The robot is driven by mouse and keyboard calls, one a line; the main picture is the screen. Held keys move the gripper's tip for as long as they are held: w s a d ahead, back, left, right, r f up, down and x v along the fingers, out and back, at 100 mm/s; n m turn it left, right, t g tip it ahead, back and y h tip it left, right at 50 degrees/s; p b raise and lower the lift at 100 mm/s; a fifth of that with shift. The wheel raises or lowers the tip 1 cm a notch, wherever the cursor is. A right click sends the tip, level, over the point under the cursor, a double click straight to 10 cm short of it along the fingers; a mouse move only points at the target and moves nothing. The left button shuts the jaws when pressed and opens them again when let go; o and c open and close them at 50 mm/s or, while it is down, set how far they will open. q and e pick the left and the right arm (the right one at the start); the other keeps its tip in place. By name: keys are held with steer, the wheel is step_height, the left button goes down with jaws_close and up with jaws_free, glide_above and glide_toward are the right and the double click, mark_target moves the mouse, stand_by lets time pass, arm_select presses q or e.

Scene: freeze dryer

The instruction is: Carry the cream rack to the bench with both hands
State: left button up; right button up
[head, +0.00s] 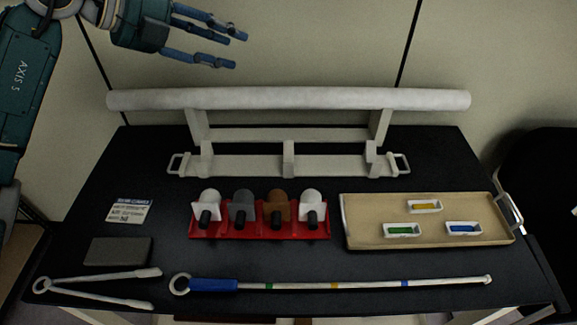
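The cream rack (265,165) appears to be the long, low, pale frame at the back of the black table, with short uprights and a loop handle at each end. Its left handle (176,165) and right handle (402,163) are both free. My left gripper (240,51) is at the upper left, above and behind the rack and apart from it. Its blue fingers are spread and nothing is between them. My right gripper is not in view.
A long white cylinder (290,98) on supports stands behind the rack. In front are a red holder (260,233) with several stoppered pieces and a tan tray (360,240) with small boats. Tongs (95,291), a dark block (118,251) and a banded rod (320,285) lie nearer.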

arm_select(q)
steer(key=a+f+g+y, duration=0.1)
steer(key=a+f+y, duration=0.15)
steer(key=f, duration=0.55)
steer(key=a+f+g+y, duration=0.1)
steer(key=a+f+y, duration=0.15)
steer(key=f, duration=0.45)
steer(key=g+y, duration=0.2)
steer(key=y, duration=0.2)
glide_above(204, 174)
steer(key=s, duration=0.1)
step_height(204, 174, down, 11)
steer(key=x, duration=0.8)
steer(key=shift+a+f, duration=0.3)
steer(key=shift+a, duration=0.05)
steer(key=shift+f, duration=0.25)
steer(key=shift+s+f, duration=0.1)
steer(key=v, duration=0.8)
steer(key=shift+d, duration=0.15)
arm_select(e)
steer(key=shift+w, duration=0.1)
